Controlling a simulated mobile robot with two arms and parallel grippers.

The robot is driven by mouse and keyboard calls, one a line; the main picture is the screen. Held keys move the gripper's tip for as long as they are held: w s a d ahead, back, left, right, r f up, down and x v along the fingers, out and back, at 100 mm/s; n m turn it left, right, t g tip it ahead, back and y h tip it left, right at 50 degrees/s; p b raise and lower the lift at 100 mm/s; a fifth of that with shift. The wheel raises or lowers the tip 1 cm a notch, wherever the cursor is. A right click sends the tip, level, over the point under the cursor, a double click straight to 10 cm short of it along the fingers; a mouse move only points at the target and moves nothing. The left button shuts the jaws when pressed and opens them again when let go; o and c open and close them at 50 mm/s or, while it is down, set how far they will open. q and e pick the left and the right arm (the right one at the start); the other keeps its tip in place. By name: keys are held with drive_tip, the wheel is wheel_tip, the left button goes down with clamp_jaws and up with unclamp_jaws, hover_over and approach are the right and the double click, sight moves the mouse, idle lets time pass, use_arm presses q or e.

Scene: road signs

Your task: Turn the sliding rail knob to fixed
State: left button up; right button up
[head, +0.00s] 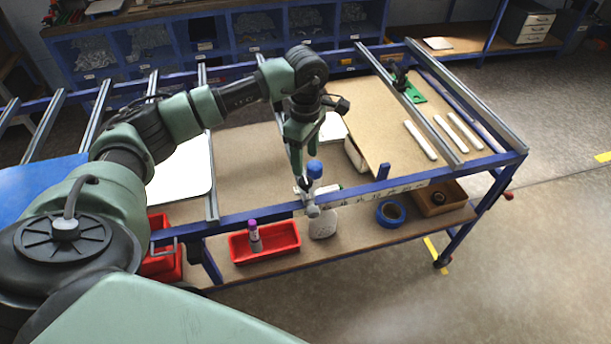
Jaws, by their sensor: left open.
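The blue-framed work table (255,213) has grey sliding rails across its top. At its front edge, a small grey knob (312,211) sits at the near end of a rail. I cannot read the knob's setting from here. My left gripper (303,172) points down just above and behind the knob, close to the front edge. It is open, with nothing seen between its fingers. Its tips overlap the rail end in the picture, so I cannot tell whether they touch it. My right gripper is not in view.
A blue-capped bottle (323,224), a red tray (290,236) with a purple-capped bottle (254,238), and blue tape (390,213) are on the lower shelf. A green clamp (414,94) and white strips (420,140) lie on the table top. The right floor is mostly clear.

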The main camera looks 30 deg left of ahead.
sight(306, 180)
use_arm(q)
wheel_tip(306, 180, down, 7)
drive_tip(key=p, duration=0.2)
drive_tip(key=shift+p, duration=0.4)
drive_tip(key=shift+d+f, duration=0.1)
drive_tip(key=shift+f, duration=0.2)
clamp_jaws()
